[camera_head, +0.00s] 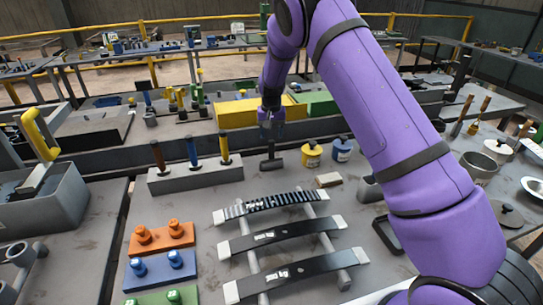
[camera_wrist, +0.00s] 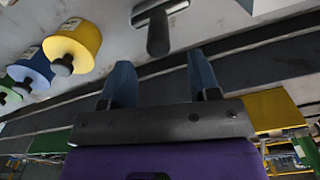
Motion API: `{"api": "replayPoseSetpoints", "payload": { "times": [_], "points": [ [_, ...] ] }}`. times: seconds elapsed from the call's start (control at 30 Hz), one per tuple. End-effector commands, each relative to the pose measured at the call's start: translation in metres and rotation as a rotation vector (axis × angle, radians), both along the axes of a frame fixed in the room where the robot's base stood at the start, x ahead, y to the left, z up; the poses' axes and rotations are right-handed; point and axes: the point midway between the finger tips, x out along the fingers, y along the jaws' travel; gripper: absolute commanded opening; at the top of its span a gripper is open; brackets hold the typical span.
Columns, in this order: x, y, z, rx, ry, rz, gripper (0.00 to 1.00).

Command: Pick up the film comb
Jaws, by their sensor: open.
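I cannot tell for sure which thing is the film comb. A small flat tan piece (camera_head: 328,180) lies further right, in front of the yellow pot. My gripper (camera_head: 270,128) hangs above the back of the bench, behind the T-shaped tool. In the wrist view my gripper (camera_wrist: 160,78) has its two blue fingers apart with nothing held between them. The T-shaped tool (camera_wrist: 158,28) shows beyond the fingertips, apart from them.
A yellow pot (camera_head: 311,155) and a blue pot (camera_head: 342,150) stand right of the T-shaped tool. A grey block (camera_head: 200,176) with upright handled tools stands left. Dark strips (camera_head: 285,232) lie across a rack in front. A raised dark ledge (camera_head: 110,168) runs behind.

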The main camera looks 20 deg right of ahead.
Motion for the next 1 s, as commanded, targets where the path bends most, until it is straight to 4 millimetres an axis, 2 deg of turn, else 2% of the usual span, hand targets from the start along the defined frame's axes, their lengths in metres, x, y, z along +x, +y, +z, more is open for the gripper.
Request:
{"api": "replayPoseSetpoints", "payload": {
  "times": [0.17, 0.43, 0.7, 0.77, 0.93, 0.97, 1.0],
  "points": [
    [-0.003, 0.001, -0.011, -0.001, 0.002, 0.0, 0.56],
    [-0.009, 0.002, -0.047, 0.0, 0.002, 0.0, 0.56],
    [-0.008, 0.002, -0.052, 0.001, -0.002, 0.001, 0.56],
    [-0.008, 0.002, -0.052, 0.001, -0.002, 0.001, 0.44],
    [-0.008, 0.002, -0.052, 0.001, -0.002, 0.001, 0.05],
    [-0.008, 0.002, -0.052, 0.001, -0.002, 0.001, 0.0],
    [-0.008, 0.002, -0.052, 0.001, -0.002, 0.001, 0.0]
  ]
}}
